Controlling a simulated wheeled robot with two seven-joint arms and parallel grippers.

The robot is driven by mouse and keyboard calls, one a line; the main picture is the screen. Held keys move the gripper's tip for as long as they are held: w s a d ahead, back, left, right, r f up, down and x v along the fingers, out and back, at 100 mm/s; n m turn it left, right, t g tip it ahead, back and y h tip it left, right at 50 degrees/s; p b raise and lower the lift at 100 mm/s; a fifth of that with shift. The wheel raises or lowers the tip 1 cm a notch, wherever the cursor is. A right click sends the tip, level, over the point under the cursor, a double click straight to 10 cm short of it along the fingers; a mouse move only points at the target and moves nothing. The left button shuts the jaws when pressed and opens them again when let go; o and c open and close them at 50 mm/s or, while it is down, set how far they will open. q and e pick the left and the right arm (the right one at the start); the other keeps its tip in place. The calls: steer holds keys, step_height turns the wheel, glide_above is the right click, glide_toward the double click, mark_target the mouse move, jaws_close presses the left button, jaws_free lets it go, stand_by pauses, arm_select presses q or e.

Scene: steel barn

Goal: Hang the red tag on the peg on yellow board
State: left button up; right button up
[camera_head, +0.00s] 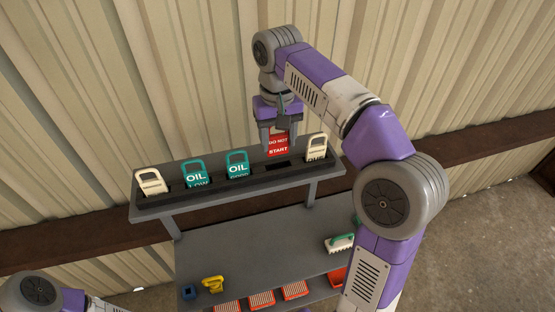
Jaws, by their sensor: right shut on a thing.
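The red tag (278,147), lettered DO NOT START, is upright at the top rack (240,187), above a dark slot. My right gripper (279,136) comes down from above and is shut on the upper part of the red tag, hiding its top. Only a part of my left arm shows at the lower left corner; my left gripper is out of view. No yellow board or peg is in view.
The rack also holds a cream tag (150,182), two teal OIL tags (195,176) (237,164) and a cream tag (316,149) on the right. A lower shelf (245,260) carries a yellow item (213,284), a blue item (188,292) and a teal-handled brush (341,244). A corrugated wall (120,80) stands close behind.

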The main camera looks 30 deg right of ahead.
mark_target(279, 154)
steer(key=shift+s+f, duration=0.25)
steer(key=shift+f, duration=0.65)
steer(key=shift+w+f, duration=0.1)
steer(key=shift+f, duration=1.65)
steer(key=shift+f, duration=0.15)
steer(key=o, duration=1)
